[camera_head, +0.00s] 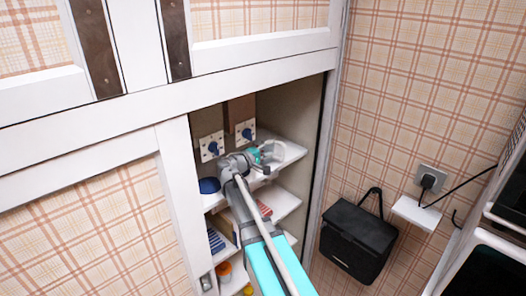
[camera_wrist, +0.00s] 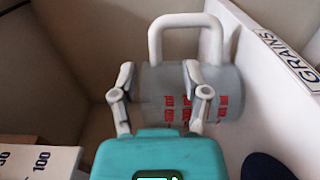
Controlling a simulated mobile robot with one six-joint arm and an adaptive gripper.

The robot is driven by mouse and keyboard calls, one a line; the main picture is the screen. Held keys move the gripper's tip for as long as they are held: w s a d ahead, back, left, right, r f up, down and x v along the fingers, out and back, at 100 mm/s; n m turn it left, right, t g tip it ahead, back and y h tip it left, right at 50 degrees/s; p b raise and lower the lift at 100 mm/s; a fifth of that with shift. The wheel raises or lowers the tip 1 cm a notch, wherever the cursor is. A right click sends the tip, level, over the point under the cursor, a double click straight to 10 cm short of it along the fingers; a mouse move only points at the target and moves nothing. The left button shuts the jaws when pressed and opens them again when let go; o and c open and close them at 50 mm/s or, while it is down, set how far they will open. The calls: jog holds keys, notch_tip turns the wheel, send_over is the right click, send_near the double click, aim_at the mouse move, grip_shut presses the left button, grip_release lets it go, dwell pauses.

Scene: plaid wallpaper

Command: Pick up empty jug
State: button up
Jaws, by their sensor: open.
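The jug is a grey, translucent vessel with red markings and a white handle. It fills the upper middle of the wrist view (camera_wrist: 222,85), with its handle toward the top of the picture. In the head view it shows as a pale shape (camera_head: 282,153) on the upper shelf of the open cupboard, just beyond my gripper (camera_head: 262,154). My gripper is open; in the wrist view its two fingers (camera_wrist: 159,75) overlap the left and middle part of the jug. I cannot tell whether they touch it. The jug's inside is hidden.
Two white panels with blue knobs (camera_head: 211,147) stand behind my gripper. A blue bowl (camera_head: 209,186) sits left on the shelf. The shelf edge (camera_wrist: 275,90) bears a "GRAINS" label. Lower shelves hold small items. A black bag (camera_head: 358,241) hangs on the wall at right.

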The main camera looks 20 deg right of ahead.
aim_at(277, 142)
jog(key=shift+d, duration=0.1)
jog(key=x, duration=0.3)
jog(key=shift+w+d+r, duration=0.15)
jog(key=shift+w+r, duration=0.15)
jog(key=shift+w, duration=0.05)
jog(key=shift+x, duration=0.8)
jog(key=shift+s, duration=0.1)
grip_shut()
